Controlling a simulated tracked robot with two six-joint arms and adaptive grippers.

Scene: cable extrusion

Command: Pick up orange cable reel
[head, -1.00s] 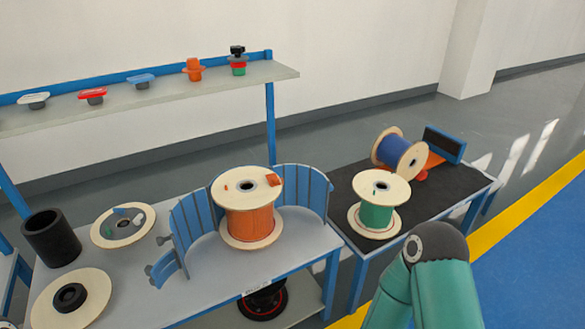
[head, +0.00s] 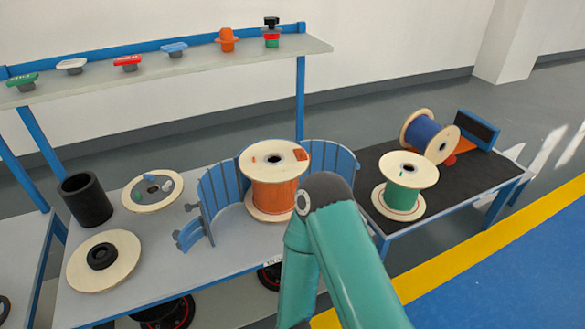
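The orange cable reel (head: 273,193) stands upright on the grey workbench, with light wooden flanges at top and bottom and orange cable between them. A blue slatted curved guard (head: 219,191) stands around its left and back sides. A small orange-red patch shows on its top flange. A green arm link of mine rises in front of the reel's lower right and hides a small part of the bench there. Neither gripper shows in the head view.
A green reel (head: 403,198) and a tilted blue reel (head: 423,135) are on a black-topped table (head: 370,165) at the right. A black cylinder (head: 86,201) and loose flanges (head: 118,270) lie on the bench's left. A shelf (head: 150,75) with small coloured parts runs behind.

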